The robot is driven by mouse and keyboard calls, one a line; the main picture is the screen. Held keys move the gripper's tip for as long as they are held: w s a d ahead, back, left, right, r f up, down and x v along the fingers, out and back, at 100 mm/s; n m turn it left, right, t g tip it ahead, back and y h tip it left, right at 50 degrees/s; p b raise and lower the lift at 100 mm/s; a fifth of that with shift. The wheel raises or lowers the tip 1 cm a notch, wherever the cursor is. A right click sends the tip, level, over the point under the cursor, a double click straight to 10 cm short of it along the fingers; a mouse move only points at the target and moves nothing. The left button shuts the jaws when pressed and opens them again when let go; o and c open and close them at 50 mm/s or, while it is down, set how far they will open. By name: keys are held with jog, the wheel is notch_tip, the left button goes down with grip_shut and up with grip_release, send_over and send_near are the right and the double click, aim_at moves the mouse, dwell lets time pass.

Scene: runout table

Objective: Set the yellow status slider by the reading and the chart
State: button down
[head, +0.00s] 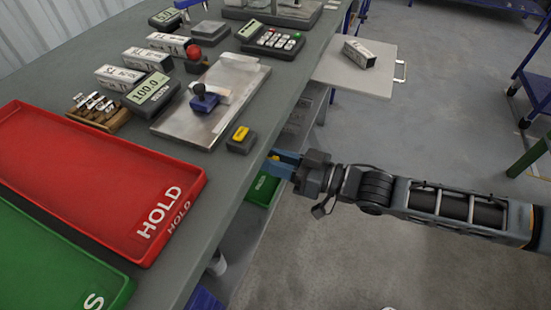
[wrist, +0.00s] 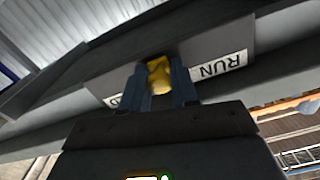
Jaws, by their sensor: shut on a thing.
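The yellow status slider (wrist: 160,75) is on the front edge of the table. In the wrist view it sits between the two blue fingers of my gripper (wrist: 159,88), which is shut on it. In the head view my gripper (head: 283,162) reaches the table edge from the right, with a little yellow showing at the fingers. A dark display (head: 150,92) on the table seems to read 109.0. I cannot make out a chart.
A red HOLD tray (head: 100,172) and a green tray (head: 50,262) lie at the left. A metal plate (head: 190,122), a yellow-topped block (head: 241,139), a keypad (head: 270,39) and several boxes stand on the table. A side shelf (head: 350,75) holds a box.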

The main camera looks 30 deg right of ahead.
jog(key=w+d+b, duration=0.1)
jog(key=w+d, duration=0.3)
jog(key=d, duration=0.1)
jog(key=shift+d, duration=0.25)
jog(key=c, duration=0.9)
grip_release()
jog(key=shift+c, duration=0.2)
jog(key=v, duration=0.7)
jog(key=shift+s+d, duration=0.2)
jog(key=shift+s, duration=0.1)
